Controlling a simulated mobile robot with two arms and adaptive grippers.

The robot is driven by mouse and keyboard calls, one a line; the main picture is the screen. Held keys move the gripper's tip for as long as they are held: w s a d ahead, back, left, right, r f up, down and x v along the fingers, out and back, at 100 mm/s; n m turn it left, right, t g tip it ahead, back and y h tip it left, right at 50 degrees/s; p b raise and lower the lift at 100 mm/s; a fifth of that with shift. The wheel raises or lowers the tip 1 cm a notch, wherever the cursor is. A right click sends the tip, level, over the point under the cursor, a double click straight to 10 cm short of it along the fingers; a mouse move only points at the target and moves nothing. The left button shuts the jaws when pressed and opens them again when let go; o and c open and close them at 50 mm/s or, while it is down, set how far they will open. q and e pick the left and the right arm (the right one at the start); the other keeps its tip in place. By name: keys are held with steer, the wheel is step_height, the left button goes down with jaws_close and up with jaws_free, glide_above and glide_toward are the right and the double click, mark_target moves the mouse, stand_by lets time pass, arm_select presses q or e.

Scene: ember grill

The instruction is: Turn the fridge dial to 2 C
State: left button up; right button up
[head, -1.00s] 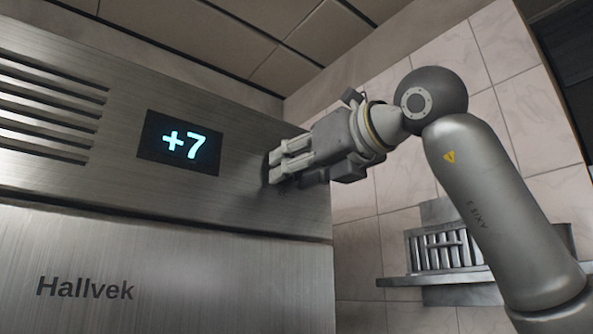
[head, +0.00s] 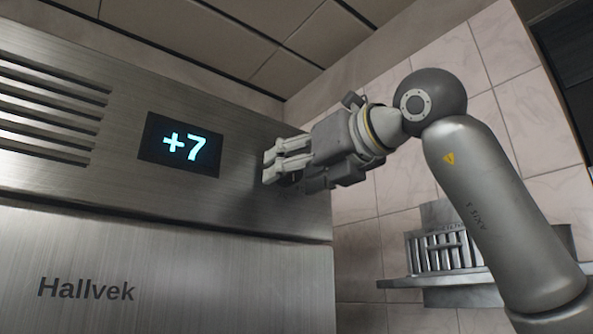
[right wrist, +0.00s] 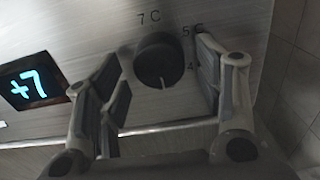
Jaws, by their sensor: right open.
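The fridge dial (right wrist: 158,58) is a round black knob on the steel panel, seen in the right wrist view. Its white pointer mark faces the bottom of that picture, past the "4" label; any label beside the mark is not readable. "7 C" and "5 C" are printed above and to the upper right. The fridge display (head: 179,145) reads +7, and it also shows in the right wrist view (right wrist: 33,83). My right gripper (head: 271,164) is open, its fingers either side of the dial in the wrist view with gaps showing. In the head view it hides the dial. My left gripper is out of view.
The fridge front (head: 150,280) has a vent grille (head: 45,110) at the left and a panel lip below the display. A metal wall shelf with a slotted rack (head: 440,250) stands right of the fridge, below my right arm.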

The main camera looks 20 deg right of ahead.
steer(key=v, duration=1.2)
stand_by(0.4)
